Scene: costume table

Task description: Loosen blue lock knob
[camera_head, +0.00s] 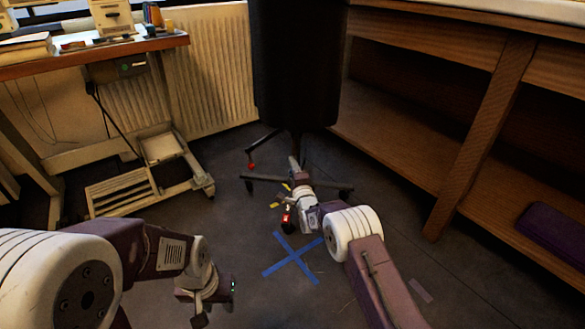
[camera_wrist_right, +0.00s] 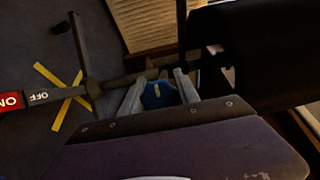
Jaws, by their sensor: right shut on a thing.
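The blue lock knob (camera_wrist_right: 158,94) shows in the right wrist view, beside the dark pole (camera_wrist_right: 150,76) of the stand. My right gripper (camera_wrist_right: 160,92) is shut on the knob, with one pale finger on each side. In the head view my right gripper (camera_head: 295,168) reaches the stand's lower part below the black dress form (camera_head: 295,65); the knob is hidden there. My left gripper (camera_head: 205,295) hangs low at the bottom left, away from the stand; its fingers are not clear.
The stand's dark legs (camera_head: 262,178) spread over the floor. A blue tape cross (camera_head: 291,258) lies in front. A wooden shelf unit (camera_head: 475,140) stands right, and a cream wheeled frame (camera_head: 150,180) stands left. A red ON label (camera_wrist_right: 10,101) and yellow cross (camera_wrist_right: 60,92) show in the wrist view.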

